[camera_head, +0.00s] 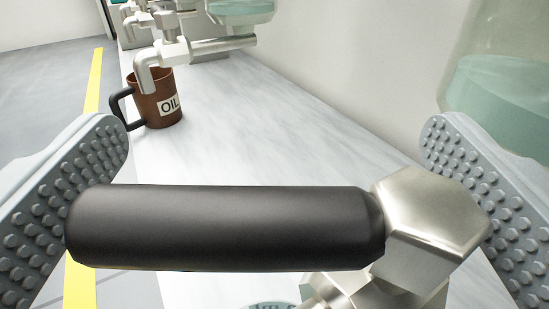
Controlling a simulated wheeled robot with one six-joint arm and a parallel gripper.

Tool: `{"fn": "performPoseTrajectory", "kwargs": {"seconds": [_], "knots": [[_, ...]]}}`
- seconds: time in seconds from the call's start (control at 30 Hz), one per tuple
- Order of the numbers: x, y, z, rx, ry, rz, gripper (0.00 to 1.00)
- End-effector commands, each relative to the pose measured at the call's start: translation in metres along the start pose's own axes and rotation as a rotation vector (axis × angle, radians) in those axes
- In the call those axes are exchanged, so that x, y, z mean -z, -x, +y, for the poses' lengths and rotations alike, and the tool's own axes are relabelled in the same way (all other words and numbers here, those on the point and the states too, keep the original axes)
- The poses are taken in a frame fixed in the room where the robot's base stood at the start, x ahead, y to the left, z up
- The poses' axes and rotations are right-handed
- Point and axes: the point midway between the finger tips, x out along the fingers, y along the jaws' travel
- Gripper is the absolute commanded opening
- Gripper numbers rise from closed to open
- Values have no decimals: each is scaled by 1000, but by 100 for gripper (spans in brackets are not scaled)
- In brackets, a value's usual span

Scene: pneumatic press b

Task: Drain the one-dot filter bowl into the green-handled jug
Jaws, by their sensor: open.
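My gripper (278,165) is open, with one studded pad at the left and one at the right. A black lever grip (225,227) lies crosswise between the pads, its right end joined to a silver hexagonal hub (430,215). The grip's left end overlaps the left pad in the picture; I cannot tell if either touches. A clear bowl (495,100) with pale green liquid is at the right edge. Its dot marking does not show, so I cannot tell whether it is the one-dot bowl. No green-handled jug is visible.
A brown jug marked OIL (155,98), with a black handle, stands farther back under a silver spout (147,72). Another clear bowl (240,12) and metal fittings are behind it. The pale bench top (250,125) is clear between. A wall runs along the right.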

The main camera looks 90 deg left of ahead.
Motion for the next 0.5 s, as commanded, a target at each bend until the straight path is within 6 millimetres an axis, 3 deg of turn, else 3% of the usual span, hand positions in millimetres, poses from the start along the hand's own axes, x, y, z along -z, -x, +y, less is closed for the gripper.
{"fn": "performPoseTrajectory", "kwargs": {"seconds": [0.17,0.5], "knots": [[0,19,1,-3,0,1,100],[0,85,1,-3,0,0,100]]}}
